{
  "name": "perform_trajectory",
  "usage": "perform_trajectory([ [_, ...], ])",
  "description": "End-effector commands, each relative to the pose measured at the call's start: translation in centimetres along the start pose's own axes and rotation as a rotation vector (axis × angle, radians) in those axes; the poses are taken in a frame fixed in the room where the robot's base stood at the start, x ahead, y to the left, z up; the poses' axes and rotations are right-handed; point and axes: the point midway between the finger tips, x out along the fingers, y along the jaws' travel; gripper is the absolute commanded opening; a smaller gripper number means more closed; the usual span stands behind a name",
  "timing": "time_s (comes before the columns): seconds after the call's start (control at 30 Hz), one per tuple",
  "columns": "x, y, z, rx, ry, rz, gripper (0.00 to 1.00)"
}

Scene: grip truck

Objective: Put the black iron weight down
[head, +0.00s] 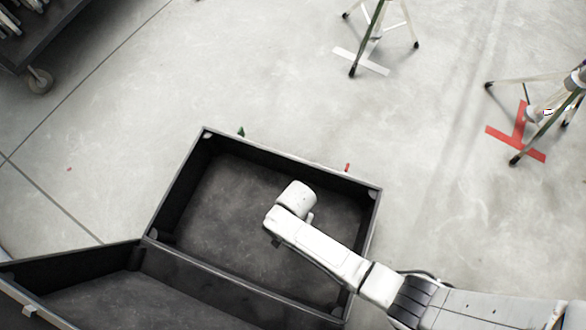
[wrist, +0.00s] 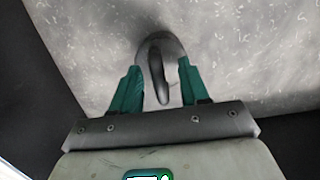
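The black iron weight (wrist: 173,56) shows in the wrist view as a dark grey rounded body with a looped handle facing the camera. My gripper (wrist: 160,75) has its two green fingers on either side of the weight, close against its sides, and looks shut on it. The weight is over the grey, scuffed floor of a dark box. Whether its base touches that floor is hidden. In the head view my gripper is hidden under my white arm, which reaches into the box (head: 265,150) from the lower right. The weight does not show there.
The box has raised dark walls, and its open lid (head: 75,252) lies to the lower left. Tripod stands (head: 380,30) (head: 545,110) are at the upper right on the concrete floor. A dark wheeled cart (head: 45,30) is at the upper left. The floor around the box is mostly clear.

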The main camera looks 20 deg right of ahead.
Motion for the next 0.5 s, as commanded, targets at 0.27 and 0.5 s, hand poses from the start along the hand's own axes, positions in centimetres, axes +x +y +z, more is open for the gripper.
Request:
perform_trajectory([
  [0.27,-0.7,0.0,0.0,0.000,0.000,-0.001,0.45],
  [0.5,-4.9,-0.1,0.1,0.001,0.001,-0.003,0.45],
])
